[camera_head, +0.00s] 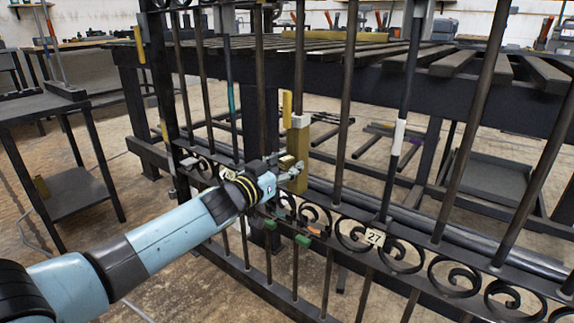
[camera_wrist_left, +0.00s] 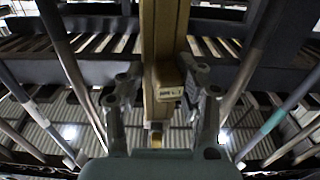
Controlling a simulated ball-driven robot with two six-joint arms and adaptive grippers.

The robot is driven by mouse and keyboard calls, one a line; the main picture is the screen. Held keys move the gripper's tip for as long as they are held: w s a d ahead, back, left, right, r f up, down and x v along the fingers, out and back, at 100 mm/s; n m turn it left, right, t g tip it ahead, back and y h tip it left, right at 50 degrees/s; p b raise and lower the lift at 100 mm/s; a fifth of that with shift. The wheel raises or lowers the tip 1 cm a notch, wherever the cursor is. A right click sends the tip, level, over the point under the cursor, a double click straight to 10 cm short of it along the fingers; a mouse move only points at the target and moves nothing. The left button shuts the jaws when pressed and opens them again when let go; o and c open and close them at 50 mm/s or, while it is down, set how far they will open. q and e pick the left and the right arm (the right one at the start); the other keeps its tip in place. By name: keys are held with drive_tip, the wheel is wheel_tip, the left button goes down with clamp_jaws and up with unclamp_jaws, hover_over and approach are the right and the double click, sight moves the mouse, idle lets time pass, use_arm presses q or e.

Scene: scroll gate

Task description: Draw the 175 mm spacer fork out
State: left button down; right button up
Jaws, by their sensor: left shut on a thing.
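The spacer fork (camera_head: 298,142) is a tan, brass-coloured upright block at a bar of the black scroll gate, just above the scroll row. In the left wrist view the fork (camera_wrist_left: 163,40) runs upright through the middle, with a small tag on a side block that I cannot read. My left gripper (camera_head: 291,176) reaches in from the left and is shut on the fork's lower part. In the left wrist view the fingers of my left gripper (camera_wrist_left: 163,104) stand on both sides of it. Whether the fork still touches the bars is hidden. My right gripper is not in view.
The gate's scroll band (camera_head: 405,250) carries a number plate reading 27 (camera_head: 375,237). Upright bars (camera_head: 346,100) stand close on both sides of my gripper. A dark slatted bench (camera_head: 420,75) is behind the gate. A small side table (camera_head: 40,108) stands at the left.

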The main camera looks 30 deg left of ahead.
use_arm(q)
drive_tip(key=shift+w+a+r, duration=0.15)
drive_tip(key=shift+a+r, duration=0.05)
drive_tip(key=shift+s+f, duration=0.1)
drive_tip(key=shift+s, duration=0.15)
drive_tip(key=shift+s+a, duration=0.15)
drive_tip(key=shift+s, duration=0.45)
drive_tip(key=shift+s+a, duration=0.3)
drive_tip(key=shift+s, duration=0.15)
drive_tip(key=shift+s+d, duration=0.1)
drive_tip(key=shift+s+b, duration=0.1)
drive_tip(key=shift+b, duration=0.2)
drive_tip(key=shift+s+d+b, duration=0.15)
drive_tip(key=shift+s+b, duration=0.35)
drive_tip(key=shift+s, duration=0.55)
